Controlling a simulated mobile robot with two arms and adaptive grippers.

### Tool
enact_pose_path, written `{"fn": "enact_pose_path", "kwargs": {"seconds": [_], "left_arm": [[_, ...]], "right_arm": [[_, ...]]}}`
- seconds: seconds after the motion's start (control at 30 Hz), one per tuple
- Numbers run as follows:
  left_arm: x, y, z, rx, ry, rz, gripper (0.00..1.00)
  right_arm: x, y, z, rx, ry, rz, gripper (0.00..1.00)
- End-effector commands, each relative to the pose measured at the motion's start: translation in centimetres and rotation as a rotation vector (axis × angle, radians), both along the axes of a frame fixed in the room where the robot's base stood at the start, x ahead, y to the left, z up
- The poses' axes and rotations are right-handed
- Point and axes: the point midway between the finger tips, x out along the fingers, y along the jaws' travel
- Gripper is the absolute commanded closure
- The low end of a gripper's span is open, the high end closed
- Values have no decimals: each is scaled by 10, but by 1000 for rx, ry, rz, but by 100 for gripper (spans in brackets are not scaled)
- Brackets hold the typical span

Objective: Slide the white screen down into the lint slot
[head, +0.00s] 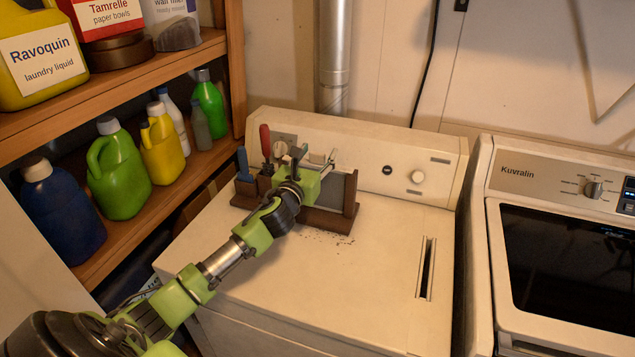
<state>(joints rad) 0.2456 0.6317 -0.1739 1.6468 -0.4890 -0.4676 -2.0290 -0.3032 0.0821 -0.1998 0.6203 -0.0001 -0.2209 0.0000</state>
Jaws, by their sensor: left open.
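The lint slot (426,268) is a narrow dark opening with a pale rim, in the same top, to the right of the rack and nearer the front. My left gripper (289,153) is open at the rack, just left of the screen's upper part. The wrist hides part of the rack and the screen's left side. I cannot tell whether the fingers touch anything. My right gripper is not in view.
A red-handled tool (265,141) and a blue-handled brush (243,162) stand at the rack's left. Dark crumbs lie before the rack. The control panel (395,160) rises behind. Shelves with bottles (116,170) are at left. The top between rack and slot is clear.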

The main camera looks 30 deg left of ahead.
Motion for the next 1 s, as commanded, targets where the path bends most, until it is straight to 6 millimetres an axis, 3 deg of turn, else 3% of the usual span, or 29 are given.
{"fn": "enact_pose_path", "kwargs": {"seconds": [0.27,0.4,0.47,0.77,1.0], "left_arm": [[2,0,0,0,0,-1,53],[2,0,0,0,0,-1,89],[2,0,0,0,0,-1,100],[2,0,1,1,-1,-1,100],[2,1,21,3,-5,-1,100]], "right_arm": [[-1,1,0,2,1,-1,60],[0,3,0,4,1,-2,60],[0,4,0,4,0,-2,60],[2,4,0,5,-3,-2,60],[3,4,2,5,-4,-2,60]]}}
